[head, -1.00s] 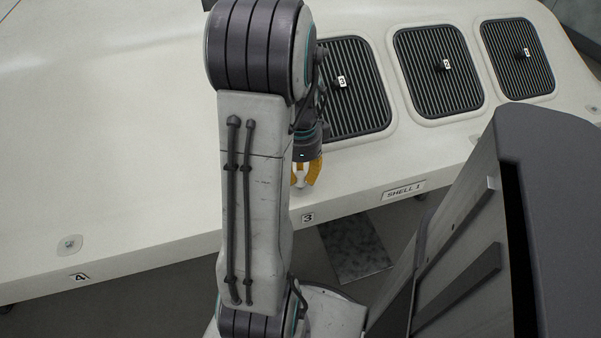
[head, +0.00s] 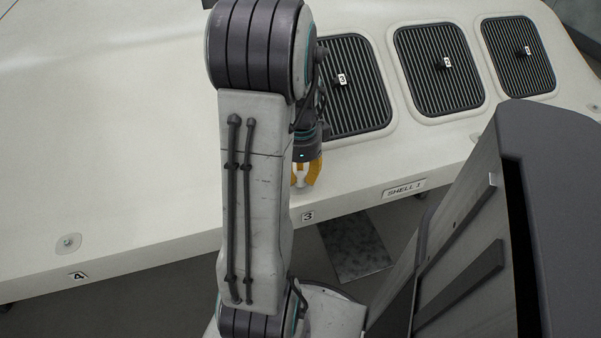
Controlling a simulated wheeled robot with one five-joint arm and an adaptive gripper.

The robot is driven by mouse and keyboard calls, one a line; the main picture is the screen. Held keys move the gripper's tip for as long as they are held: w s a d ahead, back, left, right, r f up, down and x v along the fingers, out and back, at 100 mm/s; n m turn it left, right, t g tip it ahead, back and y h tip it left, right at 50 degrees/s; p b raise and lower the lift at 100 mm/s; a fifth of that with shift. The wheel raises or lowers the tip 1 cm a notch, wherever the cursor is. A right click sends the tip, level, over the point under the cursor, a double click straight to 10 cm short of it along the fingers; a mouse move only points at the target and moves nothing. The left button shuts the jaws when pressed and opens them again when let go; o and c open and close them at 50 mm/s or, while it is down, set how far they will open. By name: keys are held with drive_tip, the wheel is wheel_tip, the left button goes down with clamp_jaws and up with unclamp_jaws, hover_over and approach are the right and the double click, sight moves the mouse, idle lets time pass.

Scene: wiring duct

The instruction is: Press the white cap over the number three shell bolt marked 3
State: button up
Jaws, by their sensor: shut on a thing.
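My gripper (head: 303,180) has yellow fingers and points down over the front edge of the white shell (head: 140,130), just above the label marked 3 (head: 308,217). It is shut on the white cap (head: 299,178), which shows small and pale between the fingers. The number three bolt is hidden beneath the cap and gripper. I cannot tell whether the cap touches the shell or sits around the bolt. My arm covers the area left of the gripper.
Three dark ribbed grilles (head: 438,70) with small numbered tags lie at the back right. A bolt (head: 68,243) in a recess sits above the label marked 4 (head: 78,276) at the left. A SHELL 1 plate (head: 404,189) is on the front edge.

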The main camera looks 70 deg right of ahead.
drive_tip(key=shift+f+b, duration=0.5)
drive_tip(key=shift+f, duration=0.15)
drive_tip(key=o, duration=0.9)
drive_tip(key=shift+o, duration=0.2)
drive_tip(key=shift+r, duration=0.1)
wheel_tip(320, 180, up, 12)
idle(0.5)
